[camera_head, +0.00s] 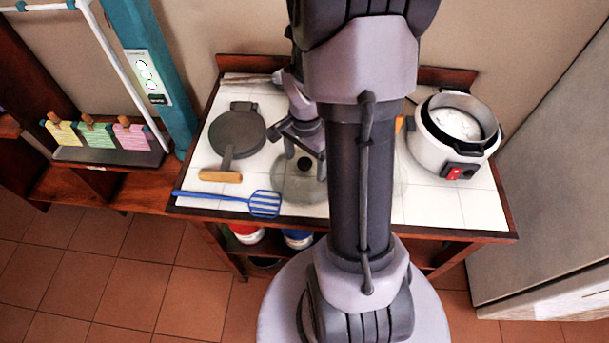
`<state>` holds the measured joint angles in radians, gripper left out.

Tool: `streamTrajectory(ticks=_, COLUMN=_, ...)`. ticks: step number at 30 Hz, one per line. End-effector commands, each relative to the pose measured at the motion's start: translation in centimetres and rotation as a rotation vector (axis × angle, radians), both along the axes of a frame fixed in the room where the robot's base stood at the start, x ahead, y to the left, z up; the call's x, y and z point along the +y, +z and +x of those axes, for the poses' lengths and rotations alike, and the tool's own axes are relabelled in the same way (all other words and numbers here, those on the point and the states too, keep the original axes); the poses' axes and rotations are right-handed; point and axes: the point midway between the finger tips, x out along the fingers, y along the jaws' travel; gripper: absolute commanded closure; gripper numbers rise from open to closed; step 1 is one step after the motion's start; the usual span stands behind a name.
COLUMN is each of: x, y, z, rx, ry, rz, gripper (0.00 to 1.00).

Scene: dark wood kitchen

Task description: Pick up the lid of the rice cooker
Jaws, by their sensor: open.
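The glass lid (292,186) lies on the white tiled tabletop, with a dark round knob (304,163) at its middle. My arm hides much of its right side. The rice cooker (455,135) stands uncovered at the right of the table, white with a dark inner pot and pale contents. My gripper (302,155) is above the lid, close to the knob, with its jaws open. The picture does not show clearly whether a finger touches the knob.
A dark round pan (237,133) with a wooden handle and a blue slotted spatula (264,204) lie left of the lid. A blue post (158,75) rises at the table's left. A grey cabinet (560,170) stands close on the right. Bare tiles show in front of the cooker.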

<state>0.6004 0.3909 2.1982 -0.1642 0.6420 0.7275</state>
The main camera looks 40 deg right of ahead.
Motion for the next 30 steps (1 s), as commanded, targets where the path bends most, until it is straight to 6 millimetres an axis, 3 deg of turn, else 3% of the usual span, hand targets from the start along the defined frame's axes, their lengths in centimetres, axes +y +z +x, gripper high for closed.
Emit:
streamTrajectory(ticks=5, x=-0.02, y=-0.07, z=0.02, rx=-0.001, ry=0.000, rz=-0.001, gripper=0.18)
streamTrajectory(ticks=18, x=0.03, y=-0.13, z=-0.03, rx=0.001, ry=0.001, rz=0.001, gripper=1.00)
streamTrajectory(ticks=27, x=0.09, y=-0.24, z=-0.12, rx=0.003, ry=0.001, rz=0.003, gripper=1.00)
streamTrajectory(ticks=30, x=0.07, y=0.62, z=-0.10, rx=0.002, ry=0.001, rz=0.002, gripper=1.00)
